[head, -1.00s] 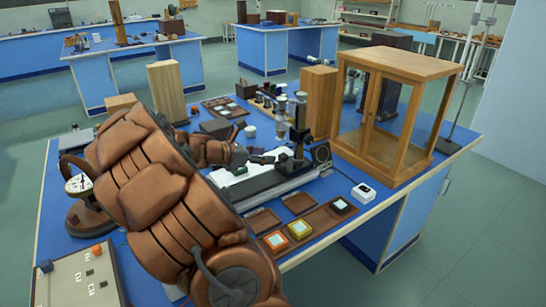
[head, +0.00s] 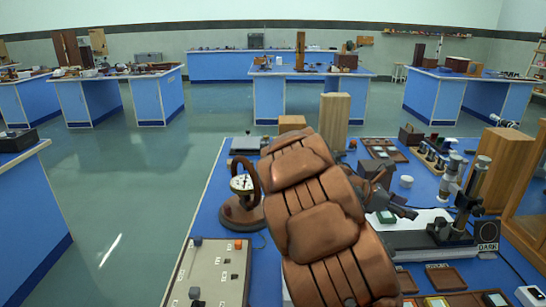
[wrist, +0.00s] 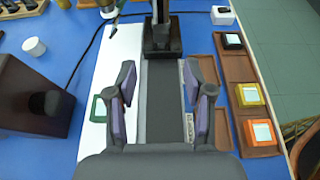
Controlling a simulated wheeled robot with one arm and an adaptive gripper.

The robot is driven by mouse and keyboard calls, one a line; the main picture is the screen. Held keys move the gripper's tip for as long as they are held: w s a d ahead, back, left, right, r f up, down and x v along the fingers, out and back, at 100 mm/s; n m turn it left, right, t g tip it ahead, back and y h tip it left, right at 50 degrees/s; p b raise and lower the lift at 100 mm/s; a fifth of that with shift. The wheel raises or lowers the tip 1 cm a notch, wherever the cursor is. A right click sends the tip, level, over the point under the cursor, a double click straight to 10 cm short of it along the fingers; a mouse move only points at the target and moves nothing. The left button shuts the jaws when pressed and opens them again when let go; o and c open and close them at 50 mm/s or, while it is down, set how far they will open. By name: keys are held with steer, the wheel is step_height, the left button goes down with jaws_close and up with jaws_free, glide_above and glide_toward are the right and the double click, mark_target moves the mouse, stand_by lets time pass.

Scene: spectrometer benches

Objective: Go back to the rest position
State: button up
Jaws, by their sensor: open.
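My gripper (head: 402,209) is open above the bench, at the end of my brown padded arm. In the wrist view its two purple-grey fingers (wrist: 160,82) stand apart with nothing held between them. A dark rail with a black post (wrist: 161,40) lies below and beyond them. A green-framed square (wrist: 98,108) lies on a white sheet (wrist: 122,50) by the left finger; the head view shows it beside the gripper (head: 386,217).
A brown tray (wrist: 226,75) at right holds dark, yellow and orange-framed squares (wrist: 261,135). A dark box (wrist: 35,95) stands left of the gripper. A gauge (head: 242,184), wooden blocks (head: 334,122) and a glazed wooden case (head: 530,205) stand around. Floor at left is clear.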

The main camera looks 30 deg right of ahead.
steer(key=s+a+m+t+y+p, duration=0.1)
steer(key=s+a+m+y, duration=0.3)
steer(key=a, duration=1)
steer(key=s+a+r+m+t+y+p, duration=0.1)
steer(key=s+a+m+y+p, duration=0.3)
steer(key=a, duration=1.1)
steer(key=s+a+m+t+y+p, duration=0.2)
steer(key=s+a, duration=0.5)
steer(key=a, duration=0.8)
steer(key=shift+a+r+m+t+y, duration=0.25)
steer(key=shift+m+t+y, duration=0.15)
steer(key=shift+m+y, duration=0.6)
steer(key=shift+s, duration=0.1)
steer(key=shift+c, duration=1)
steer(key=shift+d, duration=0.1)
